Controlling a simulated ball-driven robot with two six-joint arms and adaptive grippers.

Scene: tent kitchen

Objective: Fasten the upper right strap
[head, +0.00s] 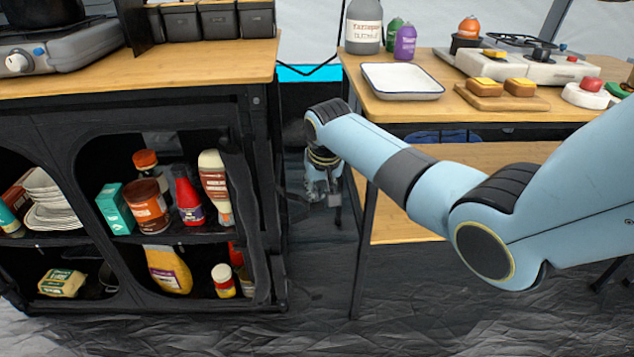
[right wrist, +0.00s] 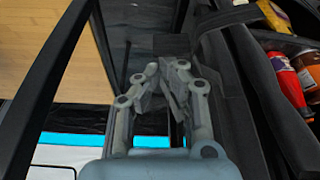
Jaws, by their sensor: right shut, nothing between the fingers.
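My right gripper (head: 322,192) hangs in the gap between the black fabric cabinet (head: 262,190) and the right-hand table, pointing down. In the right wrist view its fingers (right wrist: 164,78) are shut with nothing between them. The cabinet's dark fabric side (right wrist: 232,90) lies close to the right of the fingers there; I cannot tell whether they touch it. A dark band (right wrist: 235,18) crosses the cabinet's edge at the top of that view; I cannot tell whether it is the upper right strap. The cabinet's front is open. My left gripper is not in view.
The right table (head: 385,108) has a black leg (head: 364,250) close beside my gripper. It carries a white tray (head: 402,80) and a stove. Bottles and jars such as the red bottle (head: 188,200) stand on the cabinet shelves. The floor (head: 325,285) below is clear.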

